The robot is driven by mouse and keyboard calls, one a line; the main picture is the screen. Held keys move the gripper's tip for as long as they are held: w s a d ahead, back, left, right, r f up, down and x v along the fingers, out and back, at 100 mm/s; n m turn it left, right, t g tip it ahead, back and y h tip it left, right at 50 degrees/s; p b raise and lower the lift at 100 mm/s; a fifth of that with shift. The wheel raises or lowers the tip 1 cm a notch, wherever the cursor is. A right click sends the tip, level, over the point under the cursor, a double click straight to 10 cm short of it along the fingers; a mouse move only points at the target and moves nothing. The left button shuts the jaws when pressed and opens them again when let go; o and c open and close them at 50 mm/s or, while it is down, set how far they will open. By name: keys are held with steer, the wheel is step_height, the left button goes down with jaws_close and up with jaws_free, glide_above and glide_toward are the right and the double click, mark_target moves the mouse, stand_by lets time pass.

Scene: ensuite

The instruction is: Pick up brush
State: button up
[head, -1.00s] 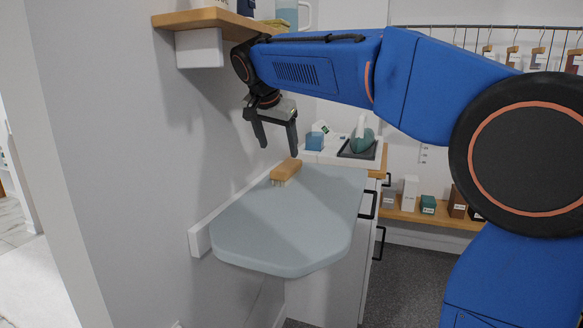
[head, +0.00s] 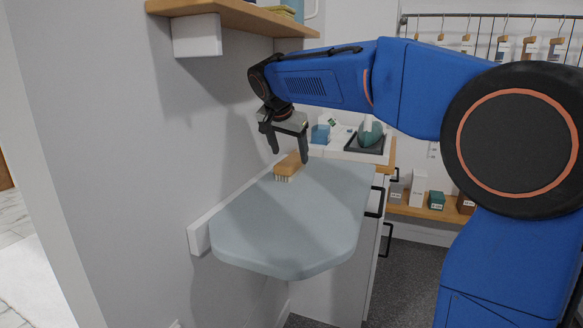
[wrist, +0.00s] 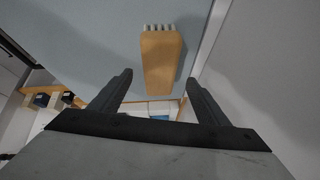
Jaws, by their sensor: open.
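The brush (head: 287,167) has a tan wooden back and pale bristles. It lies near the far end of the grey-blue shelf top (head: 290,220), close to the wall. My gripper (head: 290,157) is open and empty, and in the head view its fingers hang right at the brush, seeming to flank it. In the wrist view the brush (wrist: 161,60) lies ahead of the two fingertips (wrist: 158,84), roughly centred between them, with its bristle ends at the top. I cannot tell whether a finger touches it.
A wall ledge (head: 199,234) runs along the left side of the shelf top. A wooden shelf (head: 235,17) hangs above on the wall. Behind stand a blue cup (head: 320,134) and a dark tray (head: 363,148) with a green item. The front of the top is clear.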

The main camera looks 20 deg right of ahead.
mark_target(291, 159)
steer(key=x, duration=0.5)
steer(key=c, duration=1.2)
